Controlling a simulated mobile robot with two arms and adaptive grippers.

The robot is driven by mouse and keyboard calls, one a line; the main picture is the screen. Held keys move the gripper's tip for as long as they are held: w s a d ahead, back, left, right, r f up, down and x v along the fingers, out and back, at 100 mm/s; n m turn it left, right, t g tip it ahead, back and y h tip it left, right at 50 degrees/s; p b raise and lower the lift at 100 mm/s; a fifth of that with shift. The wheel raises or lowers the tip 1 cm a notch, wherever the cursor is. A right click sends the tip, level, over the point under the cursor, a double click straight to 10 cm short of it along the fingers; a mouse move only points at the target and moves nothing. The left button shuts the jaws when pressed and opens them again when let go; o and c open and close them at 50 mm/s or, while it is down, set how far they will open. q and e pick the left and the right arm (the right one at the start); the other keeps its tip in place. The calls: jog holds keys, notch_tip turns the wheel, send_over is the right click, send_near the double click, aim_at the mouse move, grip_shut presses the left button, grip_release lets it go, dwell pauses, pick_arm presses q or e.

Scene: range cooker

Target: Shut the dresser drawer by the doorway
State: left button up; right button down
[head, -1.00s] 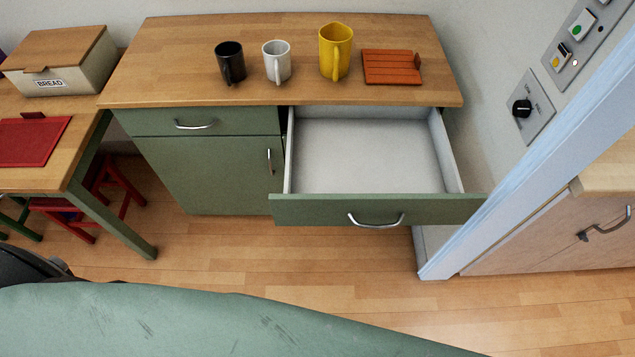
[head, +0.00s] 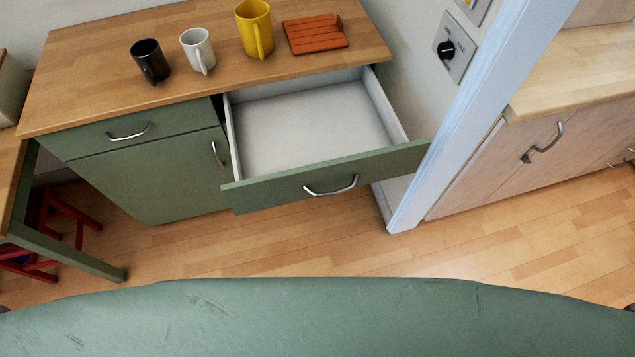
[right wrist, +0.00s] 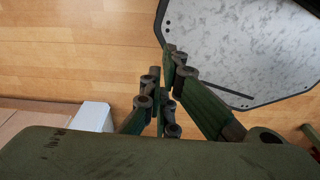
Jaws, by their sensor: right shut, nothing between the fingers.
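The green dresser (head: 140,185) with a wooden top stands ahead in the head view. Its right drawer (head: 320,178) is pulled well out and looks empty, with a pale interior and a curved metal handle (head: 331,187) on its front. The drawer front reaches close to the pale blue door frame (head: 455,120). The smaller left drawer (head: 130,132) is shut. My right gripper (right wrist: 163,75) shows in the right wrist view over the wood floor, shut and empty, away from the drawer. My left gripper is in neither view.
On the dresser top are a black mug (head: 150,62), a white mug (head: 198,50), a yellow mug (head: 255,28) and an orange slatted board (head: 315,34). A red stool (head: 68,215) stands under the table at left. Floor before the drawer is clear.

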jog(key=m+t+y+b, duration=0.4)
jog(key=m+t+b, duration=0.5)
jog(key=m+t, duration=0.75)
send_near(387, 167)
jog(key=shift+m+g, duration=0.25)
jog(key=shift+m, duration=0.2)
jog(key=x, duration=0.2)
jog(key=p+x, duration=0.2)
jog(key=x, duration=0.1)
jog(key=shift+w+a+r, duration=0.1)
jog(key=shift+w+r, duration=0.2)
jog(key=shift+w+a+f, duration=0.1)
jog(key=shift+w+a, duration=0.05)
jog(key=shift+w, duration=0.55)
